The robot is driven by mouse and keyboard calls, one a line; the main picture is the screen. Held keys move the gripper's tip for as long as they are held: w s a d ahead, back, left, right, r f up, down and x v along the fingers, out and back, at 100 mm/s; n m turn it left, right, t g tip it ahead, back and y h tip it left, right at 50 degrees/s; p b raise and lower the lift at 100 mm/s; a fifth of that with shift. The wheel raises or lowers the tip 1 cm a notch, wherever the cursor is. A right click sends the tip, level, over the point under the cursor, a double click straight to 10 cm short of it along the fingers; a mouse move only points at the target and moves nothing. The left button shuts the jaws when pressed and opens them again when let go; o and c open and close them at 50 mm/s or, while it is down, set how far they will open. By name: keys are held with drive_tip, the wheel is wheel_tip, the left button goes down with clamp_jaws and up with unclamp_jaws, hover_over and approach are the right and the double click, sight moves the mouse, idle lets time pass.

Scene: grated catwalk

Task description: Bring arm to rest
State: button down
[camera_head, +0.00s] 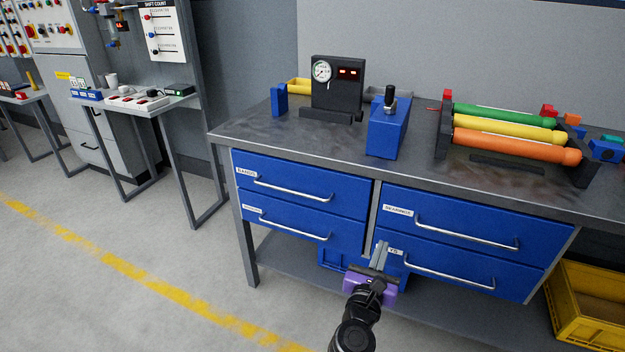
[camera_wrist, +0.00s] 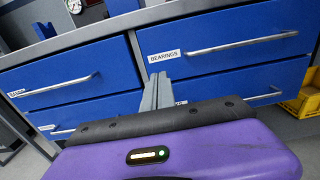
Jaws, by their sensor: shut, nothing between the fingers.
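My gripper (camera_head: 380,254) is in front of the workbench, at the height of the lower blue drawers. Its two grey fingers are together with nothing between them. In the wrist view the shut fingers (camera_wrist: 156,92) point toward the gap between the left and right drawer columns. My arm reaches up from the bottom of the head view. All the drawers look shut. I cannot tell from these views whether the fingertips touch the bench front.
The workbench top (camera_head: 235,130) carries a gauge box (camera_head: 337,85), a blue block (camera_head: 388,130) and a rack of coloured rollers (camera_head: 505,130). A yellow crate (camera_head: 600,315) stands at right. A side table (camera_head: 150,108) stands at left. Open floor with a yellow line (camera_head: 120,276) lies left.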

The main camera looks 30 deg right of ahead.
wheel_tip(320, 180, up, 7)
drive_tip(key=a+n+t, duration=0.3)
drive_tip(key=n+t, duration=0.1)
drive_tip(key=n, duration=0.3)
drive_tip(key=s+a+r+n+t+y+p, duration=0.4)
drive_tip(key=s+a+n, duration=0.3)
drive_tip(key=n, duration=0.9)
drive_tip(key=s+a+r+n+g+y+p, duration=0.1)
drive_tip(key=s+a+n+y+p, duration=0.1)
drive_tip(key=s+n, duration=0.5)
drive_tip(key=s+a+r+n+g+y+p, duration=0.1)
drive_tip(key=s+a+r+n+y+p, duration=0.1)
drive_tip(key=s+n, duration=0.6)
drive_tip(key=s+a+r+n+g+y+p, duration=0.1)
drive_tip(key=s+a+n+y+p, duration=0.3)
drive_tip(key=s, duration=1)
drive_tip(key=a+n+g+y, duration=0.1)
drive_tip(key=a+n+y, duration=0.1)
drive_tip(key=a+n, duration=0.1)
drive_tip(key=shift+r+n, duration=0.25)
drive_tip(key=shift+n, duration=0.45)
drive_tip(key=shift+s, duration=0.1)
